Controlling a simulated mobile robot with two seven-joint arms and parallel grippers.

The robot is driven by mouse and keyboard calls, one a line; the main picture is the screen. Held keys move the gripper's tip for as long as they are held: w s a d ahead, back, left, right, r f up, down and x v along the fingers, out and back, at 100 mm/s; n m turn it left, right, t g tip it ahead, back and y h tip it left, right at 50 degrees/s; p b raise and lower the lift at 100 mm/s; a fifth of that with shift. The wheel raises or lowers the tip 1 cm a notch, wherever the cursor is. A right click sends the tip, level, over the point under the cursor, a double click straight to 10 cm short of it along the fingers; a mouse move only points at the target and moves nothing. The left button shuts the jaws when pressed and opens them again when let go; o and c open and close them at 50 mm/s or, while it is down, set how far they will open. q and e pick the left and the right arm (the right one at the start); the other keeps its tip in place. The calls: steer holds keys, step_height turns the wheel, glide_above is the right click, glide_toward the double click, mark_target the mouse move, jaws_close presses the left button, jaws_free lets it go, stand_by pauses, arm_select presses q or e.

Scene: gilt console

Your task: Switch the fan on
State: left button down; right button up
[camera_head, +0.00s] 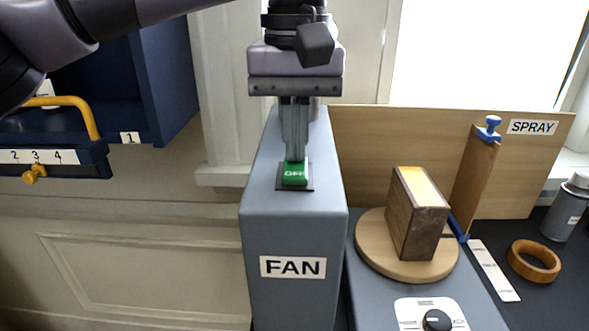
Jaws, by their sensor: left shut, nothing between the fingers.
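The fan switch (295,174) is a green rocker with white lettering that seems to read OFF, set in a dark plate on top of a grey box. The box carries a white FAN label (293,267) on its front. My left gripper (295,156) points straight down over the switch, its fingers together and empty. The fingertips are at the far edge of the green rocker and hide part of it; I cannot tell whether they touch it. My right gripper is not in view.
Right of the box, a wooden block (417,215) stands on a round wooden disc (372,240). A dial (437,321) is in front. A SPRAY board (400,135), a wooden ring (534,261) and a spray can (567,208) are farther right. A blue cabinet (165,75) is left.

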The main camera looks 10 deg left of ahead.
arm_select(q)
steer(key=shift+f, duration=0.2)
step_height(320, 180, up, 3)
steer(key=p, duration=0.3)
steer(key=shift+r+p, duration=0.75)
steer(key=shift+r, duration=1.3)
steer(key=shift+s, duration=0.1)
